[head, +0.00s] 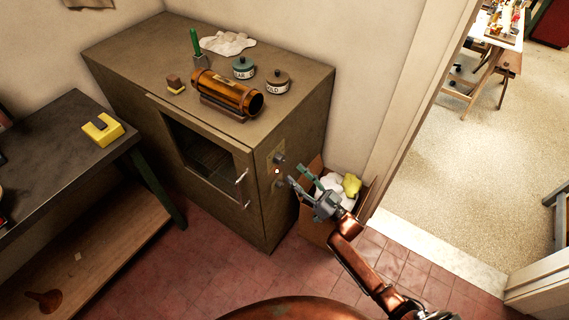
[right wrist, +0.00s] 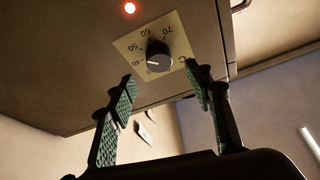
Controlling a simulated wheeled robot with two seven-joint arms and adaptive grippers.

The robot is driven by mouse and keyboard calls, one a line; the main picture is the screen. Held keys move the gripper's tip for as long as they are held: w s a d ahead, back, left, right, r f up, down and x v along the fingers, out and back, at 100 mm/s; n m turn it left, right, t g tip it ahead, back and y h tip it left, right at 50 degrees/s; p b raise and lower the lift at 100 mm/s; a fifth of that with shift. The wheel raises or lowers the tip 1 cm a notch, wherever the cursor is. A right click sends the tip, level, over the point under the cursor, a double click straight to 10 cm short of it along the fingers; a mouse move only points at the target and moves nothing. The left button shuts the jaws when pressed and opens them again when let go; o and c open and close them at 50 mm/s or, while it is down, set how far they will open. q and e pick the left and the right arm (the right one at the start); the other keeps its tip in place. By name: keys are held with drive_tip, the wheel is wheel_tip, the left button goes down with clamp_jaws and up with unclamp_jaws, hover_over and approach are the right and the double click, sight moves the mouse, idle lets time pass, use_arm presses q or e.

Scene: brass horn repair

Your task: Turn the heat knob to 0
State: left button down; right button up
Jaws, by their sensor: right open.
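My right gripper (head: 297,175) is open and empty, just off the panel. In the right wrist view its green-padded fingers (right wrist: 160,76) stand either side of the knob, apart from it. My left gripper is out of view.
A red lamp (right wrist: 130,8) glows beside the dial. The oven door has a handle (head: 241,188). A bin (head: 315,227) with white and yellow cloths stands right of the oven. Pots (head: 243,67) and a copper cylinder (head: 228,92) rest on top. Floor in front is clear.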

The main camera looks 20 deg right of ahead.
sight(282, 161)
drive_tip(key=x, duration=0.7)
drive_tip(key=shift+f, duration=0.15)
drive_tip(key=shift+c, duration=0.3)
drive_tip(key=shift+b, duration=0.3)
drive_tip(key=c, duration=1.1)
